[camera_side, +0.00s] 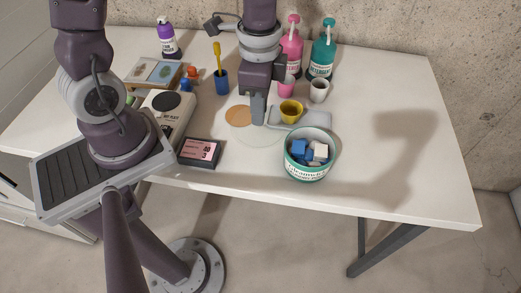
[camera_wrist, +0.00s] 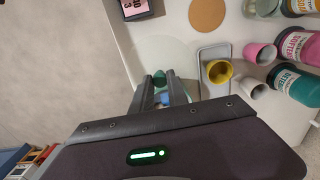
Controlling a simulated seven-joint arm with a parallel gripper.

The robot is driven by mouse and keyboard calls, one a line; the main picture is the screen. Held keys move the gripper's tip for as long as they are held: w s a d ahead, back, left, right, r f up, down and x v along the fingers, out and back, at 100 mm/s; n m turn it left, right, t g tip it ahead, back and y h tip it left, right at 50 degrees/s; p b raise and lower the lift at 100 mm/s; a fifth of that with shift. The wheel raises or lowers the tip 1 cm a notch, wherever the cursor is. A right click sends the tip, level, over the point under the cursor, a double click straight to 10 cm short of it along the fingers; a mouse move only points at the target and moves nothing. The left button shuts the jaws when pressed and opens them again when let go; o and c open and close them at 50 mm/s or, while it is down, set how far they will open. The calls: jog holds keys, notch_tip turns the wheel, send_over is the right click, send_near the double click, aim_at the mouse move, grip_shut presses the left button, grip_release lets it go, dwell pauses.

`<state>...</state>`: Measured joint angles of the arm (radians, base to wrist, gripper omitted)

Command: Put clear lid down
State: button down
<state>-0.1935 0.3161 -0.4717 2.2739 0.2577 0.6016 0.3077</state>
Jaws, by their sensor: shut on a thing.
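The clear lid (camera_side: 240,132) is a faint, see-through disc under my gripper (camera_side: 257,118) in the side view. It overlaps the edge of the cork coaster in the picture. In the wrist view the lid (camera_wrist: 155,50) spreads pale beyond my fingertips (camera_wrist: 159,77), with a small greenish part between them. My gripper is shut on the lid and points down, left of the tub. I cannot tell whether the lid touches the table.
A round tub (camera_side: 307,170) with blue and white blocks stands right. A yellow cup (camera_side: 291,110) stands on a grey tray (camera_side: 315,118) behind it. Bottles (camera_side: 322,50) stand behind. The table's right side is clear.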

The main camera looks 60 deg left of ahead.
jog(key=f, duration=0.7)
jog(key=s+f, duration=0.1)
jog(key=f, duration=0.2)
jog(key=shift+a+f, duration=0.25)
jog(key=shift+a, duration=0.05)
jog(key=c, duration=1.3)
grip_release()
jog(key=shift+f, duration=0.1)
notch_tip(320, 180, up, 13)
jog(key=shift+a+f, duration=0.15)
jog(key=s+a+r+n+t, duration=0.4)
jog(key=s+r+n, duration=0.5)
jog(key=r, duration=0.4)
jog(key=shift+s+t, duration=0.25)
jog(key=shift+t, duration=0.55)
